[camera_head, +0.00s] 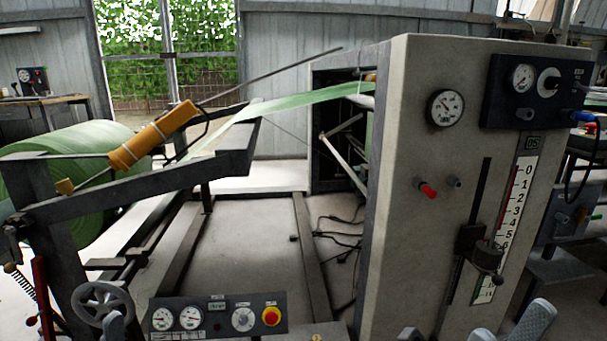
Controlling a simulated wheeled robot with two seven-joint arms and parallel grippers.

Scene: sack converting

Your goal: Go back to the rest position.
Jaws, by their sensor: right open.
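My right gripper (510,323) shows only in part at the bottom right edge, as grey finger pieces standing apart. It is open, with nothing seen between the fingers. It is low in front of the pale machine cabinet (405,200); I cannot tell whether it touches anything. Most of the right arm is out of the picture.
The cabinet carries gauges, a red knob (427,190) and a numbered scale (512,205). At left is a green film roll (75,165) on a dark frame with a handwheel (100,303). A control panel (217,316) is at bottom centre. Cables lie on the floor.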

